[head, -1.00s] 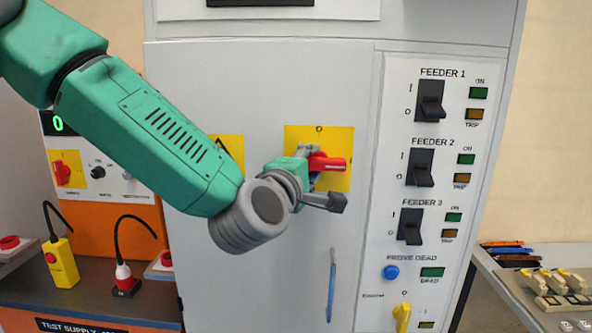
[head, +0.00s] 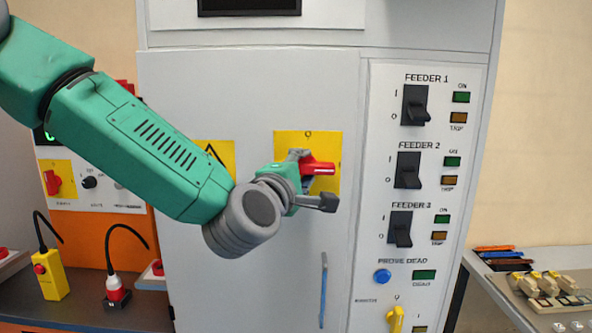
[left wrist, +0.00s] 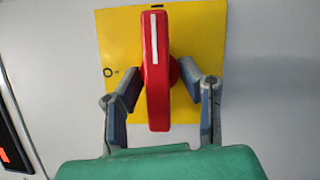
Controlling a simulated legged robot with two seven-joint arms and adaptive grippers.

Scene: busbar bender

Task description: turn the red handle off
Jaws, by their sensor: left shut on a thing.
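The red handle (head: 318,168) sits on a yellow plate (head: 332,148) on the grey cabinet door. It lies level in the head view, pointing right, away from the O mark at the plate's top. In the left wrist view the red handle (left wrist: 156,75) stands upright with its white line towards a small dark mark on the yellow plate (left wrist: 205,30); the O is at left. My left gripper (left wrist: 157,85) is shut on the handle, one finger on each side; it also shows in the head view (head: 311,178). My right gripper is not in view.
A column of black feeder switches (head: 408,170) is right of the door. A blue door pull (head: 323,290) hangs below the handle. A bench with a yellow pendant (head: 48,275) is at left, and a side table (head: 520,285) is at right.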

